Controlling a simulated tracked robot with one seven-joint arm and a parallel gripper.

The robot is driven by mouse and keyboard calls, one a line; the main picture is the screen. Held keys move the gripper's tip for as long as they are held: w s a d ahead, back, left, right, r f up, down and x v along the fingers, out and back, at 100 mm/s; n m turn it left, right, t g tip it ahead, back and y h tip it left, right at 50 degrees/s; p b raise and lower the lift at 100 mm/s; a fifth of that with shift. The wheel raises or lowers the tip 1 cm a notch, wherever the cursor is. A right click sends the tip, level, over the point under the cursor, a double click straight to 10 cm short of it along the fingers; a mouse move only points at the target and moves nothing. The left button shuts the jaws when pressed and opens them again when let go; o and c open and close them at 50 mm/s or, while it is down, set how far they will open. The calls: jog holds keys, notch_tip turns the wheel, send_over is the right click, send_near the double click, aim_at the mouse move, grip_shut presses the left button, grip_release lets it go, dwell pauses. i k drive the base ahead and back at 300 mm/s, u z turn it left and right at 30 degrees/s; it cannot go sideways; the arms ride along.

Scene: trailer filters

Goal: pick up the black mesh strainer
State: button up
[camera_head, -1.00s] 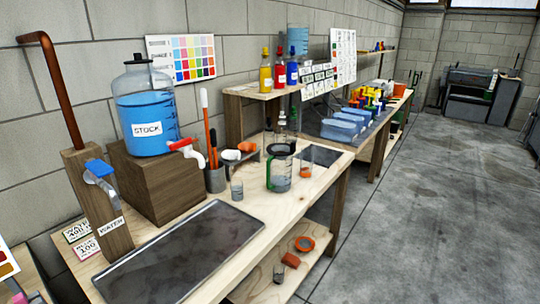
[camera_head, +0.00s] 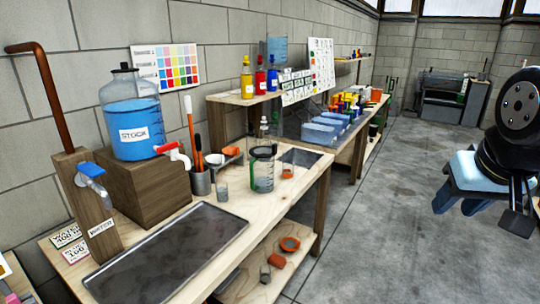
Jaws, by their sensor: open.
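My gripper (camera_head: 480,212) is at the right edge, open and empty, with its fingers pointing down over the bare floor. It is well clear of the wooden workbench (camera_head: 206,205). I cannot clearly make out a black mesh strainer. Small bowl-shaped pieces sit mid-bench behind the glass jug (camera_head: 262,172): a dark and pale one (camera_head: 215,159) and one with white and orange (camera_head: 232,153). They are too small to tell whether either has black mesh.
A dark tray (camera_head: 165,256) lies at the bench front. The blue stock bottle (camera_head: 133,118) stands on a wooden block. A tool pot (camera_head: 200,181) and a beaker (camera_head: 222,191) stand nearby. Floor at right is free.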

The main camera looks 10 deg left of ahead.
aim_at(261, 151)
jog(key=u, duration=0.05)
jog(key=i, duration=1)
jog(key=z, duration=0.05)
